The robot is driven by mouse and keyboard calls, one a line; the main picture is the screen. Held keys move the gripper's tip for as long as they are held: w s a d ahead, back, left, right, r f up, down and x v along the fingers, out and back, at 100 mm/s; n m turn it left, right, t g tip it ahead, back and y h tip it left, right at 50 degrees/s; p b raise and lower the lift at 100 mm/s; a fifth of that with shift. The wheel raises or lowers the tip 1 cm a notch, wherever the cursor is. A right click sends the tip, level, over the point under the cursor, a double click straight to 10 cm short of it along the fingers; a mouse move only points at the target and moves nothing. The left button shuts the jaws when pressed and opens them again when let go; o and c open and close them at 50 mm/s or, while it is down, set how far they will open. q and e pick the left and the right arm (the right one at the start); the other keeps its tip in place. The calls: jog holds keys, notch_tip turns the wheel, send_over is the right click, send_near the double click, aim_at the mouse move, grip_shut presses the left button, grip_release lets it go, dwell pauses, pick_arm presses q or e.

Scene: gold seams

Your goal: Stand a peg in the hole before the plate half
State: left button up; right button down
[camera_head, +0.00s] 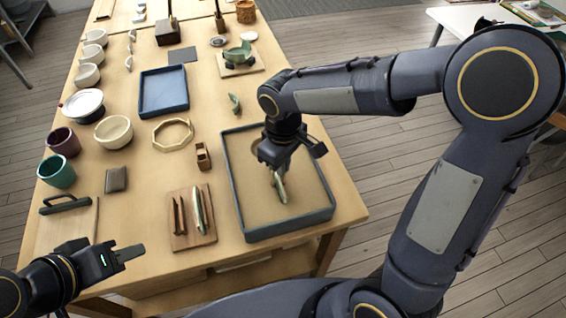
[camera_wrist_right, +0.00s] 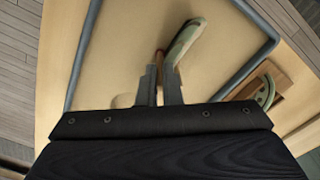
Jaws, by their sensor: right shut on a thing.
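My right gripper (camera_head: 275,168) is over the blue-rimmed sand tray (camera_head: 240,188), pointing down. In the right wrist view its two fingers (camera_wrist_right: 162,88) are closed around a thin brown peg (camera_wrist_right: 159,62). A pale green and cream plate half (camera_wrist_right: 187,42) stands on edge in the sand right beside the peg. It also shows below the gripper in the head view (camera_head: 280,189). The peg's lower end and the hole cannot be made out. My left gripper (camera_head: 125,254) is at the lower left, away from the tray; its finger gap is unclear.
A wooden board (camera_head: 207,238) left of the tray holds dark thin pieces and another pale green piece (camera_head: 198,210). Bowls and cups line the left side.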

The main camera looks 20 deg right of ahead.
jog(key=shift+f+b, duration=0.3)
jog(key=shift+f, duration=0.1)
dwell(0.6)
jog(key=c, duration=1.1)
grip_release()
jog(key=shift+r+p, duration=2.55)
jog(key=shift+r, duration=0.5)
jog(key=s+d+r+m+t+y, duration=0.1)
jog(key=s+d+r+m+t, duration=0.1)
jog(key=s, duration=0.3)
jog(key=s+d+r+m+t+y, duration=0.1)
jog(key=s+d+r+m, duration=0.1)
jog(key=s+d+m, duration=0.2)
jog(key=s+d+r+m+t+y, duration=0.1)
jog(key=s+d+r+m+t, duration=0.1)
jog(key=s, duration=0.5)
jog(key=shift+s+d+r+m+t+y, duration=0.1)
jog(key=shift+d+m+t+y, duration=0.25)
jog(key=shift+d+m, duration=0.25)
